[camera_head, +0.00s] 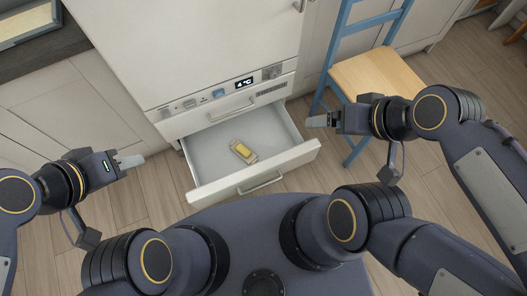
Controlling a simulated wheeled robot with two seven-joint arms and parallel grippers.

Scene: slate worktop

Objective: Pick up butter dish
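The butter dish (243,152) is a small pale dish with a yellow middle. It lies at an angle on the floor of the open white drawer (210,167), apart from the drawer's walls. My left gripper (131,161) is outside the drawer, to its left, and apart from the dish. My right gripper (317,121) is outside the drawer near its right front corner, also apart from the dish. Nothing shows in either gripper. The fingers are too small in this view to tell how far apart they are.
The drawer, with a front handle (260,184), is pulled out below a white appliance (200,50) showing a temperature display (244,82). A blue chair (375,73) with a wooden seat stands to the right, close to my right gripper. The rest of the drawer floor looks empty.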

